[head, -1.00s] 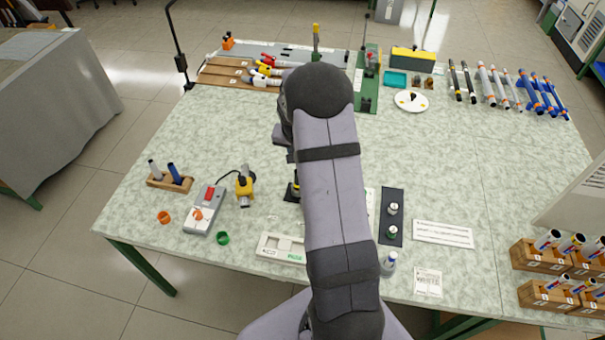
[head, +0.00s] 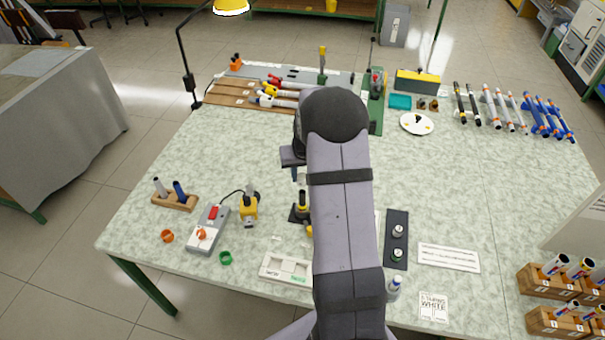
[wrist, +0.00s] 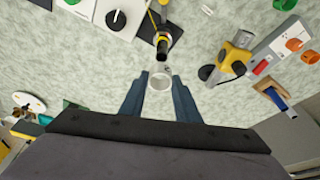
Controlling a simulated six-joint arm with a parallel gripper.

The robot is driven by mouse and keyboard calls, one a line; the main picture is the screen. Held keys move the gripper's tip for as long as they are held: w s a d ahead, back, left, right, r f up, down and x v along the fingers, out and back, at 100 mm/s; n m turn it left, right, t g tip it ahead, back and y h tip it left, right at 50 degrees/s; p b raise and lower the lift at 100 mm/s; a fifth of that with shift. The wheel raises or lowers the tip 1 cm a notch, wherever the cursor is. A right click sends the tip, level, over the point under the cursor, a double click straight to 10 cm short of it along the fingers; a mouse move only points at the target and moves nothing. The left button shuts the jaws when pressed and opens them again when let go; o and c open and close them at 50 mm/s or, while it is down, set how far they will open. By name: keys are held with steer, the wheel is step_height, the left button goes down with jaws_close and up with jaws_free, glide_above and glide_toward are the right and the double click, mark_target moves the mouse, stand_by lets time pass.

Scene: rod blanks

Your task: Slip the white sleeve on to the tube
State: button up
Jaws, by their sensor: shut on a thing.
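My gripper (wrist: 160,98) is shut on the white sleeve (wrist: 160,81), a short pale ring held between the blue-grey fingertips in the wrist view. In the head view my arm hides most of the gripper; a bit of a finger (head: 295,172) shows. Just ahead of the sleeve in the wrist view, apart from it, an upright dark tube (wrist: 163,43) with yellow parts stands on a black base. This stand also shows in the head view (head: 300,212), left of my arm. I cannot tell the height of the sleeve above the tube.
A yellow fixture (head: 248,206) stands left of the stand, beside a grey control box (head: 208,230). A wooden block (head: 174,202) with two tubes is farther left. A white tray (head: 286,268) lies in front.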

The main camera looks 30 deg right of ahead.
mark_target(302, 192)
steer(key=shift+f+b, duration=1.4)
steer(key=shift+f, duration=0.75)
steer(key=shift+f+b, duration=0.95)
steer(key=shift+f, duration=0.35)
stand_by(1.8)
steer(key=o, duration=1.4)
steer(key=shift+r, duration=0.15)
steer(key=shift+r+p, duration=2.85)
steer(key=shift+r, duration=1.05)
